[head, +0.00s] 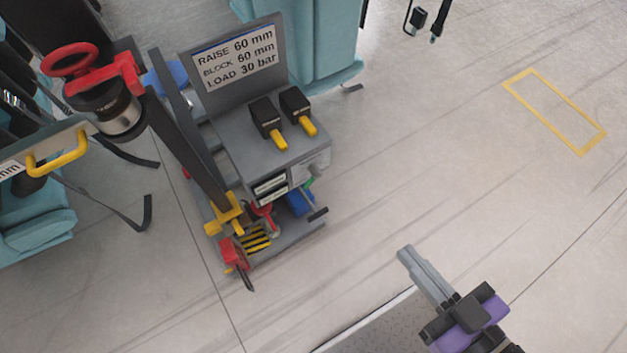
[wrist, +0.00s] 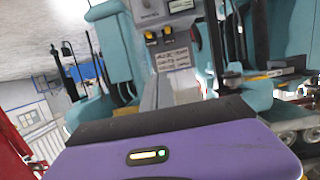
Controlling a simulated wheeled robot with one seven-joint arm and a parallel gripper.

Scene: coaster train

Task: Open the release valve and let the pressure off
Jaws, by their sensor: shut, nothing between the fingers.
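A red round handwheel (head: 70,59) with a red bracket sits above a black and silver cylinder (head: 118,112) at the upper left of the head view. Smaller red parts (head: 232,252) stand low at the front of the grey cart (head: 290,160), near a black and yellow striped piece (head: 256,238). I cannot tell which red part is the release valve. My gripper (head: 407,254) is shut and empty at the lower right, well apart from the cart and handwheel.
The cart's sign (head: 236,58) reads RAISE 60 mm, BLOCK 60 mm, LOAD 30 bar. Two black blocks with yellow handles (head: 268,120) sit on its top. Teal seats (head: 325,45) stand behind and left. A yellow bar (head: 58,155) juts out at left. The right floor is clear around a yellow outline (head: 550,108).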

